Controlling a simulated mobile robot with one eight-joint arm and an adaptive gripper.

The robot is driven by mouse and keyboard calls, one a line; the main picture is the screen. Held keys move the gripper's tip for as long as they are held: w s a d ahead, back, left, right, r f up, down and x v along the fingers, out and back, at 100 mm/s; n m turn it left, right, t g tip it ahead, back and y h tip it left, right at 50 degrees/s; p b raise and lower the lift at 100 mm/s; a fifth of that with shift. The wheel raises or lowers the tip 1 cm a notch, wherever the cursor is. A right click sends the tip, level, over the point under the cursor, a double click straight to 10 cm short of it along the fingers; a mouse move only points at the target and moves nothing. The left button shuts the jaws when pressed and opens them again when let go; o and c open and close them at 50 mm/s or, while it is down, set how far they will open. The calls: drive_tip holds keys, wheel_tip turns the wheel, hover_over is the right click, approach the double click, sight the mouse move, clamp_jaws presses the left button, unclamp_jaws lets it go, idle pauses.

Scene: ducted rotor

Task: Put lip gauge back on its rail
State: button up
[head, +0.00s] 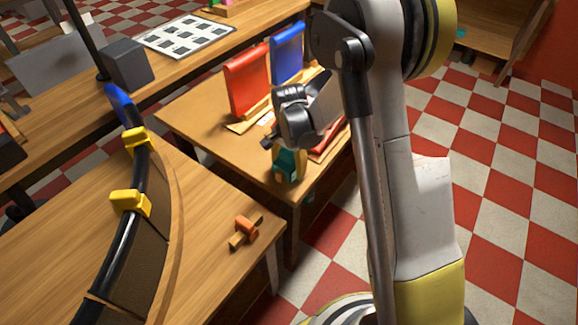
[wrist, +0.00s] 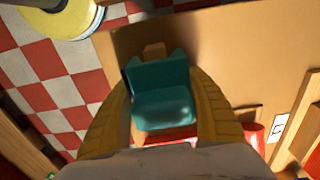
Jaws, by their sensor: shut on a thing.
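A teal block with a notched, saddle-like shape, which looks like the lip gauge (wrist: 162,105), sits between the two yellow fingers of my gripper (wrist: 160,78) in the wrist view. My gripper is shut on it. In the head view the lip gauge (head: 291,160) hangs below my wrist, near the front corner of the small wooden table (head: 195,118). A small wooden peg (wrist: 153,50) shows at its far end in the wrist view. Whether the gauge touches the table is unclear. I cannot clearly make out its rail; my arm hides part of the table.
A red panel (head: 247,80) and a blue panel (head: 287,52) stand on the small table. A curved black duct lip with yellow clamps (head: 130,203) spans the left bench. An orange and wood piece (head: 245,232) lies on that bench. Checkered floor (head: 500,190) is open at right.

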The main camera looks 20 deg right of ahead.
sight(289, 152)
drive_tip(key=shift+f, duration=0.25)
drive_tip(key=o, duration=1.4)
wheel_tip(289, 152, up, 12)
drive_tip(key=shift+r, duration=0.1)
drive_tip(key=s+r+n+t, duration=0.2)
drive_tip(key=s+r+n, duration=0.1)
drive_tip(key=s, duration=0.3)
drive_tip(key=s+r+n+t, duration=0.2)
drive_tip(key=s+r+n, duration=0.2)
drive_tip(key=s, duration=0.3)
drive_tip(key=s+r+n+t, duration=0.3)
drive_tip(key=s+r, duration=0.1)
drive_tip(key=s, duration=0.3)
drive_tip(key=shift+r+n, duration=0.15)
drive_tip(key=shift+n, duration=0.25)
